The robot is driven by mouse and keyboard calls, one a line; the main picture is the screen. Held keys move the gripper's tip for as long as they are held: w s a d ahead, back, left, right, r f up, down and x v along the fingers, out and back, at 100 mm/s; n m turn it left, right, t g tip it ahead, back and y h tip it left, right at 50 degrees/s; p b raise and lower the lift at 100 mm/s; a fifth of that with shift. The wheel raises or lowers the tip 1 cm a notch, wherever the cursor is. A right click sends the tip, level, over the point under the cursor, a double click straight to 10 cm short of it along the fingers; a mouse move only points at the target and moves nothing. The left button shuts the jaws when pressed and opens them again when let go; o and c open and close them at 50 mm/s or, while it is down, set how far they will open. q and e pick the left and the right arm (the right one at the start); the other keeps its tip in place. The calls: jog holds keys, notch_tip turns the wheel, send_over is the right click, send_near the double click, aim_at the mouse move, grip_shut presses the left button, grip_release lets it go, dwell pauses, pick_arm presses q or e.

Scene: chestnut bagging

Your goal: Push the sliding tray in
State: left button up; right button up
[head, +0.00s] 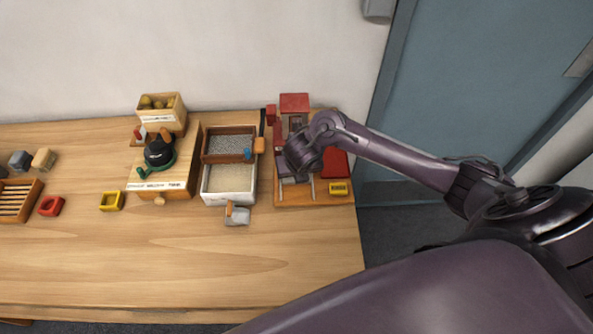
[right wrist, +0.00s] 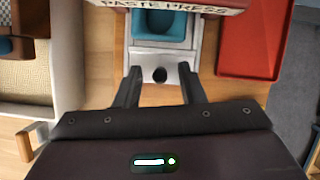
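The sliding tray (right wrist: 185,60) is a pale grey slide under a block lettered "PASTE PRESS" (right wrist: 185,5). A teal square cup (right wrist: 160,28) sits on it, partly under the block. In the head view my right gripper (head: 298,165) is over the press station and hides much of the tray. My left gripper is not in view.
A red tray (right wrist: 254,65) lies right of the slide, and a pale-walled bin (right wrist: 68,50) stands to its left. The table's front is clear.

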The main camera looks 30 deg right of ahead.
jog(key=shift+s, duration=0.1)
grip_shut()
jog(key=w, duration=0.1)
jog(key=w+d+b, duration=0.1)
jog(key=w, duration=0.1)
jog(key=shift+w+d, duration=0.1)
jog(key=shift+d, duration=0.2)
jog(key=shift+r, duration=0.1)
jog(key=shift+c, duration=2)
grip_release()
jog(key=o, duration=0.4)
